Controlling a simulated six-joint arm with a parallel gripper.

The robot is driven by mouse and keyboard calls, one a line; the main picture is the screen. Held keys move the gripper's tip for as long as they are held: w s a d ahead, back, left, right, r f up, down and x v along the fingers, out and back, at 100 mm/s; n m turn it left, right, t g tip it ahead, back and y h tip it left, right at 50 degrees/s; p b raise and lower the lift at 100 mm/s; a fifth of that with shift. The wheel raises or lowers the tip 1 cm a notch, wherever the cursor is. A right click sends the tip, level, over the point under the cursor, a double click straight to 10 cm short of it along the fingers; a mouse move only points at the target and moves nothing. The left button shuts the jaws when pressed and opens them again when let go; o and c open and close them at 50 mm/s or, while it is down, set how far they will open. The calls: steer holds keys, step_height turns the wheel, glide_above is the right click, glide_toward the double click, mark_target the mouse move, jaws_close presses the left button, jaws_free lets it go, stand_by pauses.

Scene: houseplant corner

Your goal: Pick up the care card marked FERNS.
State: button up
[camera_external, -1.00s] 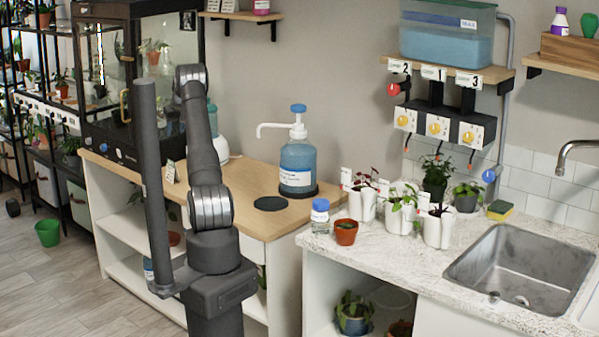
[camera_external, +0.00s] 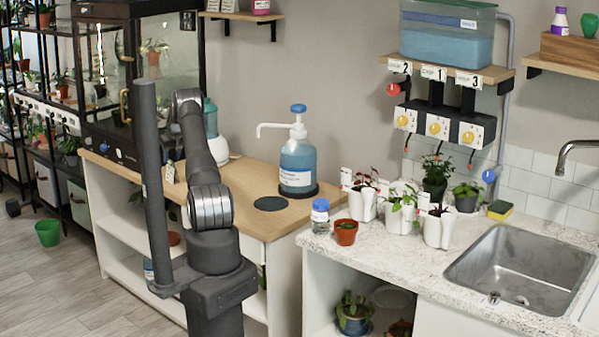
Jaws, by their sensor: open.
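A small upright card (camera_external: 169,172) stands on the wooden counter (camera_external: 240,181), just left of my arm; its print is too small to read. More small cards stand on the upper wall shelf, one at the left (camera_external: 213,5) and one beside it (camera_external: 230,5). I cannot tell which card is marked FERNS. My arm rises in front of the counter and bends away toward its back left. My gripper is hidden behind my own arm links, so its jaws and anything near them do not show.
A blue pump bottle (camera_external: 298,162) stands on the counter, right of my arm, near a dark round pad (camera_external: 271,204). A glass cabinet (camera_external: 118,75) stands at the back left. Potted plants and a small jar (camera_external: 320,216) stand near the sink (camera_external: 520,268).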

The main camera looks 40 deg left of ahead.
mark_target(171, 161)
steer(key=x, duration=0.3)
steer(key=shift+s+f, duration=0.1)
steer(key=shift+f, duration=0.15)
jaws_close()
